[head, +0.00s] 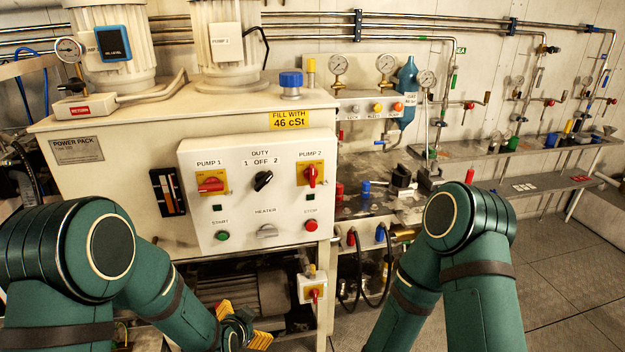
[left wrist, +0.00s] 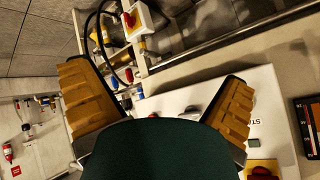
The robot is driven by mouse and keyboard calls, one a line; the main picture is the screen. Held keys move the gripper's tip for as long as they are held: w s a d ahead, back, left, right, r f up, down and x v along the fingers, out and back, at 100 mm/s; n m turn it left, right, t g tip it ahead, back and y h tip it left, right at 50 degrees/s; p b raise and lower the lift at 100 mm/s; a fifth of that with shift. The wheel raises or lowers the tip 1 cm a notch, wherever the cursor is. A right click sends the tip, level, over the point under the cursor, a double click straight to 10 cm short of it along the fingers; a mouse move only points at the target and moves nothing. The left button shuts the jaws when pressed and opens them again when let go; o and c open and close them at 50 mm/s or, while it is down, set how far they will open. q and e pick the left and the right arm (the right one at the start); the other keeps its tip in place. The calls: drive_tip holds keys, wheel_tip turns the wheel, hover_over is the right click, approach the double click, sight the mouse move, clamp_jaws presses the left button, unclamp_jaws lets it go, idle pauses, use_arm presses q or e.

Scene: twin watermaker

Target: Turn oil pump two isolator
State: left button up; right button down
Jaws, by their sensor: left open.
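The pump 2 isolator (head: 311,175) is a red handle on a yellow plate at the upper right of the white control panel (head: 247,215). Its handle stands upright. The pump 1 isolator (head: 211,184) is similar at the upper left, with its handle lying level. My left gripper (head: 243,326) is low in the head view, below the panel and apart from the pump 2 isolator. In the left wrist view its two orange-padded fingers (left wrist: 158,112) are wide apart with nothing between them. There the pump 2 isolator is not visible. My right gripper is out of the picture.
The panel also carries a black duty selector (head: 263,181), a green start button (head: 222,236), a heater knob (head: 267,231) and a red stop button (head: 311,226). A small red-yellow switch box (head: 312,287) hangs below. Pipes and hoses lie to the right.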

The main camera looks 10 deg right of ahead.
use_arm(q)
drive_tip(key=w+d+r+m+t+h, duration=0.1)
drive_tip(key=w+d+r+m+t, duration=0.45)
drive_tip(key=r, duration=0.55)
drive_tip(key=m+t+h, duration=0.2)
drive_tip(key=m+h, duration=0.1)
drive_tip(key=m, duration=0.4)
approach(312, 179)
drive_tip(key=x, duration=1.1)
drive_tip(key=shift+r+p, duration=0.1)
drive_tip(key=shift+p, duration=0.25)
drive_tip(key=shift+w, duration=0.1)
drive_tip(key=c, duration=1.2)
